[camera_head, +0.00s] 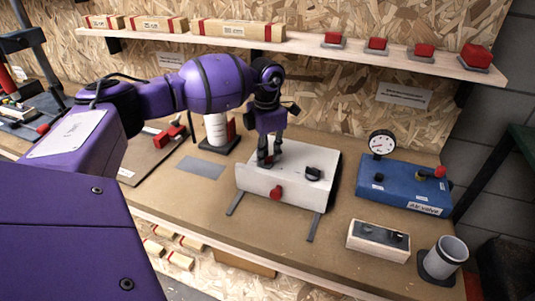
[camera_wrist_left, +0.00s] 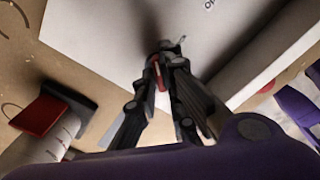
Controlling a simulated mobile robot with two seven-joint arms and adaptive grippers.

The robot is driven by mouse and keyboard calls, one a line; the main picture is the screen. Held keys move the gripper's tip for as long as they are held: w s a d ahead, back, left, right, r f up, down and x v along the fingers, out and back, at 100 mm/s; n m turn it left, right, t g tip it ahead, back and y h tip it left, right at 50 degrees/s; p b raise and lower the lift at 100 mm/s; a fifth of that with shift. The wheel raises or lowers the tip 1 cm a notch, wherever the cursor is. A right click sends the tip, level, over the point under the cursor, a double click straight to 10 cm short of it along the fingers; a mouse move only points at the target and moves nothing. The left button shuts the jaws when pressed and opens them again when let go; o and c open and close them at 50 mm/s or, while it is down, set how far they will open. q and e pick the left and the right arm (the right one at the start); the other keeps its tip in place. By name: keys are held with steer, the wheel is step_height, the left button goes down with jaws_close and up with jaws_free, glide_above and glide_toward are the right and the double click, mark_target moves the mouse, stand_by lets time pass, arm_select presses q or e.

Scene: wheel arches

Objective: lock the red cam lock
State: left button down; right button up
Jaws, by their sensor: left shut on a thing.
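A white box (camera_head: 283,186) stands on the bench, with a red knob (camera_head: 276,193) on its front and a black knob (camera_head: 313,173) on its top. My left gripper (camera_head: 268,162) reaches down onto the left part of the box top. Its fingers are shut on a small red part, which I take for the red cam lock (camera_wrist_left: 157,73); the fingers hide most of it. The turn of the lock cannot be read. The white box top also fills the upper middle of the left wrist view (camera_wrist_left: 110,25). My right gripper is not in view.
A blue air-valve block (camera_head: 402,187) with a gauge (camera_head: 382,144) stands to the right. A small block with black parts (camera_head: 378,240) and a grey cup (camera_head: 444,257) are at front right. A white cylinder (camera_head: 216,130) stands behind left. A shelf (camera_head: 400,58) runs above.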

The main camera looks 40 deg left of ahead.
mark_target(267, 157)
arm_select(q)
steer(key=m+b, duration=0.1)
steer(key=m, duration=0.4)
steer(key=shift+m+b, duration=0.35)
steer(key=shift+m, duration=1.05)
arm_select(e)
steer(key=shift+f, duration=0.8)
arm_select(q)
steer(key=shift+r+m, duration=0.1)
steer(key=shift+m, duration=0.2)
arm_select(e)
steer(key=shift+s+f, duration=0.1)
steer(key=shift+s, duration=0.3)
arm_select(q)
steer(key=c, duration=1.8)
jaws_free()
steer(key=shift+c, duration=0.2)
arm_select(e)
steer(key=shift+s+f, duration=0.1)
arm_select(q)
step_height(267, 157, up, 12)
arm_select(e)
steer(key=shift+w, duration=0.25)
